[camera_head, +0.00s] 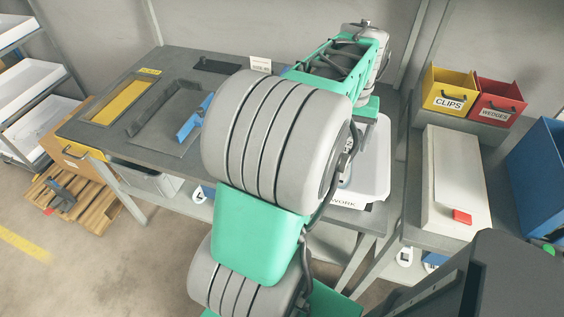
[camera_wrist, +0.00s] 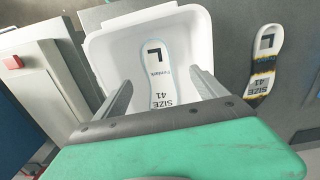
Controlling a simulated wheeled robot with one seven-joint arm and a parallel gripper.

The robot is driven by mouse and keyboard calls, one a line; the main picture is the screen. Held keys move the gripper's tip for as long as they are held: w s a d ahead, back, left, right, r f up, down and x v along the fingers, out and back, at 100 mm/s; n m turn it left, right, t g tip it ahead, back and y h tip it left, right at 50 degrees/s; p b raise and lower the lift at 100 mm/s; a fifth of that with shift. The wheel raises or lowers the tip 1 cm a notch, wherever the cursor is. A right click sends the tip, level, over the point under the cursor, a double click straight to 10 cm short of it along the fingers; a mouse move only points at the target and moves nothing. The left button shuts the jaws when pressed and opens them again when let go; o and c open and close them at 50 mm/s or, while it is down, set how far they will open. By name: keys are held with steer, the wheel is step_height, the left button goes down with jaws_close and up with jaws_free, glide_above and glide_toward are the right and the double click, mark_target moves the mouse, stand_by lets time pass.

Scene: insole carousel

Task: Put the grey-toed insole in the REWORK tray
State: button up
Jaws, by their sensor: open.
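The white tray (camera_head: 376,160) stands at the right end of the grey bench, and the end of its label reads "WORK". It also shows in the wrist view (camera_wrist: 112,62). A pale insole (camera_wrist: 159,70) marked "L" and "SIZE 41" lies inside the tray, with a light grey-blue edge around its toe. My gripper (camera_wrist: 160,80) is open above the tray, its two fingers apart on either side of this insole. A second insole (camera_wrist: 264,62), with a pale toe and a yellow and dark band, lies outside the tray on the dark surface. My arm hides much of the bench in the head view.
A blue part (camera_head: 194,118) stands by a dark recessed fixture on the bench. A yellow panel (camera_head: 122,102) is set at the left. To the right are a white box with a red latch (camera_head: 455,185), a yellow CLIPS bin (camera_head: 448,90) and a red WEDGES bin (camera_head: 497,101).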

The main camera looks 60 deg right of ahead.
steer(key=w+a+n+t+h, duration=0.1)
steer(key=w+a+n, duration=0.2)
steer(key=w+a, duration=0.6)
steer(key=w+a+n, duration=0.4)
steer(key=w+a, duration=0.2)
steer(key=w, duration=0.5)
steer(key=w+a+f+n, duration=0.1)
steer(key=a+n, duration=0.1)
steer(key=a, duration=0.6)
steer(key=w+a+f+n+t, duration=0.1)
steer(key=a+n, duration=0.2)
steer(key=a, duration=0.6)
steer(key=w+a+f+n+t+y, duration=0.1)
steer(key=w+a+n, duration=0.1)
steer(key=a, duration=0.7)
steer(key=shift+n, duration=0.5)
steer(key=shift+w, duration=0.1)
step_height(320, 180, up, 3)
steer(key=shift+w+f+p, duration=0.1)
steer(key=shift+f+p, duration=0.05)
steer(key=shift+p, duration=1)
